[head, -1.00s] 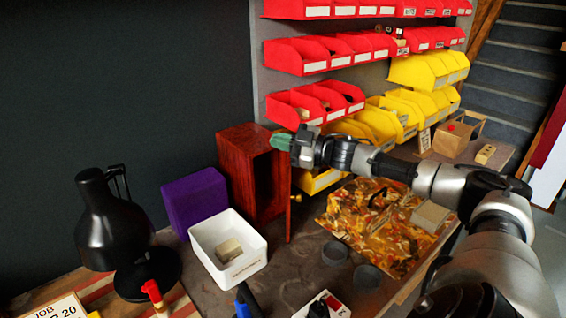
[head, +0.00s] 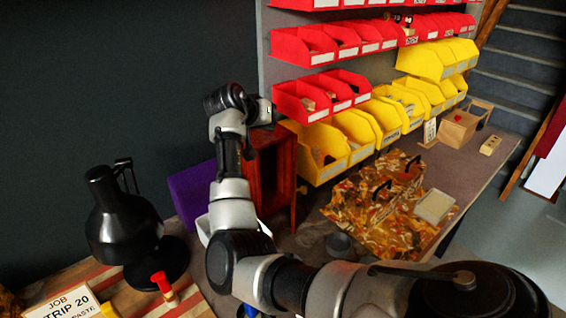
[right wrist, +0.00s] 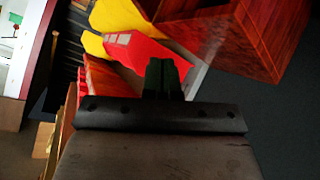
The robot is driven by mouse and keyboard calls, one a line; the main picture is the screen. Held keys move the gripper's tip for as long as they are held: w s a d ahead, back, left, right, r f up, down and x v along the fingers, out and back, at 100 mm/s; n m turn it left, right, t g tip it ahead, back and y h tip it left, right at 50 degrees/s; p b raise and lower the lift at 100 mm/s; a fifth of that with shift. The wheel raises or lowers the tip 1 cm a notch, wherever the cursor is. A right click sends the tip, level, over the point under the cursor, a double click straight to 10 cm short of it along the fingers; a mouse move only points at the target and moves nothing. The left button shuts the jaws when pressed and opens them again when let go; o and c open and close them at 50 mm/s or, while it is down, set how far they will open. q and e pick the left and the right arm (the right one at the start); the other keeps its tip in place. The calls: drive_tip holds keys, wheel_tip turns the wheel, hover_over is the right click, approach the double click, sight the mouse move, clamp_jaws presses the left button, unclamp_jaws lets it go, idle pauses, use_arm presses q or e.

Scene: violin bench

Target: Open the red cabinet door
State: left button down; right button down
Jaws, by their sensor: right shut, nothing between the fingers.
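The red wooden cabinet (head: 285,150) stands at the back of the bench in the head view, partly hidden behind my right arm. Its dark inside shows at the front. The door appears swung out, seen nearly edge-on, with a small brass knob (head: 302,190) at its right. My right arm reaches up in front of the cabinet, its wrist above the cabinet's left side. The right gripper (right wrist: 163,78) is shut and empty in the right wrist view. The cabinet also shows there at upper right (right wrist: 262,35), apart from the fingers. My left gripper is not in view.
A black lamp (head: 118,215) stands at left. Red and yellow bins (head: 325,150) fill the rack at right. A patterned bag (head: 370,210) covers the bench's right part.

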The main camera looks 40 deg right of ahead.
drive_tip(key=s+a+f+g+y, duration=0.2)
drive_tip(key=a+f+g+y, duration=0.1)
drive_tip(key=a, duration=0.6)
drive_tip(key=s+d+f+p, duration=0.3)
drive_tip(key=d+f, duration=0.5)
drive_tip(key=d, duration=0.1)
drive_tip(key=shift+s, duration=0.35)
